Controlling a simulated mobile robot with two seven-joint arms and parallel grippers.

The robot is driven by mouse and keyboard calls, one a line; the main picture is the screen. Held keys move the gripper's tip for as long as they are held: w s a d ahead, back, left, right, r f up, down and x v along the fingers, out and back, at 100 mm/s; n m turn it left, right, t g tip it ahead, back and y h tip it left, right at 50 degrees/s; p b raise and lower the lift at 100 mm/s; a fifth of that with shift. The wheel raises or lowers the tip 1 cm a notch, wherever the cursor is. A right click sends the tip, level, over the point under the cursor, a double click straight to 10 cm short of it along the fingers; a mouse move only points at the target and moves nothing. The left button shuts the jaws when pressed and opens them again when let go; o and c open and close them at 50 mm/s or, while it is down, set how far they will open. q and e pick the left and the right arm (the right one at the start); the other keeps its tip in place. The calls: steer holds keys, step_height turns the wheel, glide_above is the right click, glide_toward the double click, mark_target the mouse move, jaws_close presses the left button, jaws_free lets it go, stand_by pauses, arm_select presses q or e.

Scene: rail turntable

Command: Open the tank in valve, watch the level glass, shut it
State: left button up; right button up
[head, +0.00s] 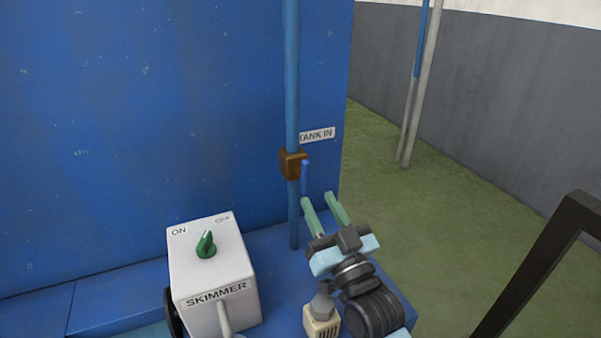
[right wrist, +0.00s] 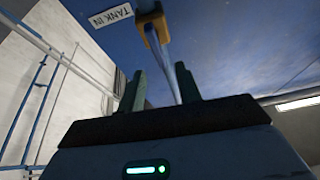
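The tank in valve has a brass body (head: 291,165) on a vertical blue pipe (head: 292,80), beside a TANK IN label (head: 317,134). Its blue lever (head: 305,177) hangs down along the pipe. My right gripper (head: 318,198) is open, its green fingers pointing up just below and right of the lever. In the right wrist view the valve body (right wrist: 151,22) is above the fingers, and the lever (right wrist: 163,62) runs down toward the gap between the fingers (right wrist: 160,88). I cannot tell whether it touches either one. No level glass shows. My left gripper is not in view.
A white SKIMMER box (head: 212,275) with a green knob (head: 206,244) stands left of my right arm. A small beige block (head: 321,320) sits close to the arm. A dark bar (head: 535,265) crosses at right. Green floor (head: 450,210) is clear beyond.

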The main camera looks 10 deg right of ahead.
mark_target(308, 179)
steer(key=shift+w+a+r+n, duration=0.1)
steer(key=shift+w+r+n, duration=0.2)
steer(key=shift+w, duration=0.4)
steer(key=x, duration=0.6)
steer(key=shift+w+f+p, duration=0.1)
steer(key=shift+w+p, duration=0.2)
steer(key=shift+p, duration=0.1)
jaws_close()
